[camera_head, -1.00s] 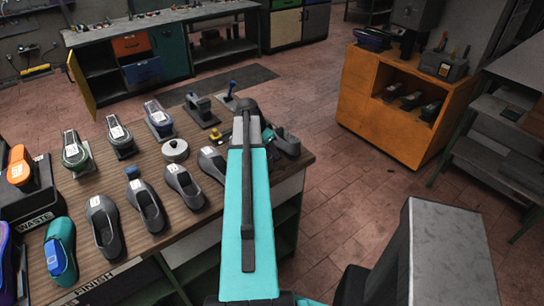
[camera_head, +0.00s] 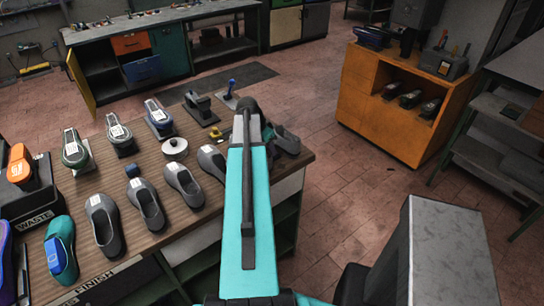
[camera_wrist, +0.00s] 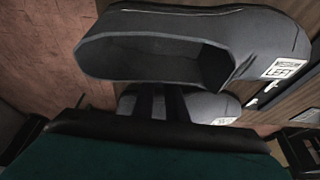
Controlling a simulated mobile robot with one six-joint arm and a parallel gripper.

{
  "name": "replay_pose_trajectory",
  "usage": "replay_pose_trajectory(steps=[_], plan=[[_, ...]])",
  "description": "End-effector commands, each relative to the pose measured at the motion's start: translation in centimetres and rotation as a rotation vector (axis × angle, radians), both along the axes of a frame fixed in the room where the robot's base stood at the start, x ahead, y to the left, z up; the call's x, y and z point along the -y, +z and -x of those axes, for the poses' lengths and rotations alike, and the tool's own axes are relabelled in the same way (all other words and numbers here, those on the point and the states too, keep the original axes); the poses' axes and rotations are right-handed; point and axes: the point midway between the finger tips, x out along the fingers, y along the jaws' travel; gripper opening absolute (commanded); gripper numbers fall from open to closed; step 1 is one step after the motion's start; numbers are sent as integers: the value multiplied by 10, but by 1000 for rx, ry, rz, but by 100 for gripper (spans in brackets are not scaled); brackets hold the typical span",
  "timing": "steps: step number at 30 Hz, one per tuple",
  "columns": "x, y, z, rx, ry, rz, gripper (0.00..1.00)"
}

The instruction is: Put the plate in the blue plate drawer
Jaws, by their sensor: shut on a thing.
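My gripper's dark fingers (camera_wrist: 163,102) show in the wrist view, reaching up to a large grey shoe (camera_wrist: 150,57) with a white "LEFT" label. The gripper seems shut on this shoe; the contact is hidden. In the head view my arm covers the gripper, and a grey shape (camera_head: 287,138), probably this shoe, shows right of it at the bench's right end. A second grey shoe (camera_wrist: 212,106) lies behind the fingers. The blue drawer (camera_head: 142,69) is in the far cabinet, below an orange drawer (camera_head: 131,44), and looks shut. I cannot clearly identify the plate.
The wooden bench (camera_head: 185,222) holds several shoes, a white round disc (camera_head: 174,147) and a waste bin (camera_head: 37,216). A far cabinet door (camera_head: 80,88) stands open. An orange cabinet (camera_head: 393,118) stands right, with open floor (camera_head: 330,190) between. A grey-topped block (camera_head: 450,250) is near front right.

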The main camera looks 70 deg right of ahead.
Motion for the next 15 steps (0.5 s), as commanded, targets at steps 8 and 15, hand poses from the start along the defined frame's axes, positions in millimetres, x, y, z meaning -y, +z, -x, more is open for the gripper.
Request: replay_pose_trajectory(steps=[8,15], plan=[[0,1,0,0,0,1,0],[0,10,0,0,0,1,0]])
